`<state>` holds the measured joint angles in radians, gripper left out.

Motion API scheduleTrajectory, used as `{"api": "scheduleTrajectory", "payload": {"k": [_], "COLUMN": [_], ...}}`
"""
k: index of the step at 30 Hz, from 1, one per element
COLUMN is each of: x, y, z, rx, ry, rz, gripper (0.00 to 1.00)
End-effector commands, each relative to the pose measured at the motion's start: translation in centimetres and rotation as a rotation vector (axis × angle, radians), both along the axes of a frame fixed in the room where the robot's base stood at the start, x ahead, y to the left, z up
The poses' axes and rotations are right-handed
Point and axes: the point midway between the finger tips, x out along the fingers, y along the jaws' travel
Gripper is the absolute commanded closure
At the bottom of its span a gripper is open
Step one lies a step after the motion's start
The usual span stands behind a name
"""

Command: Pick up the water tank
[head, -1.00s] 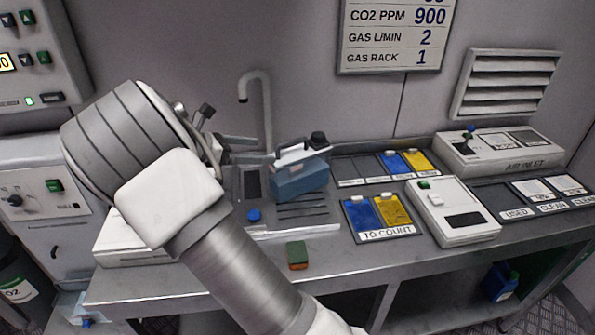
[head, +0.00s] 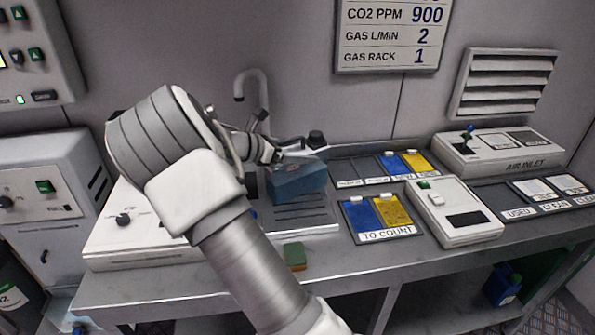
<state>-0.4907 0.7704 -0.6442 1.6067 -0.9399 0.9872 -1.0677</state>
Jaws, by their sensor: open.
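The water tank (head: 298,182) is a blue box-shaped container with a pale top and a dark cap. It stands on the ribbed drainboard beside the tap, in the middle of the head view. My gripper (head: 280,151) is open at the tank's top left, by its handle. My arm partly covers the gripper, and I cannot tell whether the fingers touch the handle or sit around it.
The grey tap (head: 252,88) rises close behind my gripper. A green and orange sponge (head: 294,256) lies in front of the drainboard. The TO COUNT tray (head: 385,236) and a white device (head: 455,212) stand to the right.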

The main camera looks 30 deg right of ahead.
Motion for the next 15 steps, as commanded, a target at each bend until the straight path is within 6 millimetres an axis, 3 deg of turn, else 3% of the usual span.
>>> {"api": "scheduleTrajectory", "payload": {"k": [5,6,15], "x": [0.02,0.02,0.02], "y": [-0.01,-0.01,0.02], "z": [0.02,0.02,0.0], "rx": [0.0,0.0,0.0], "ry": [0.0,0.0,0.0], "rz": [0.001,0.001,0.0], "gripper": [0.0,0.04,0.58]}}
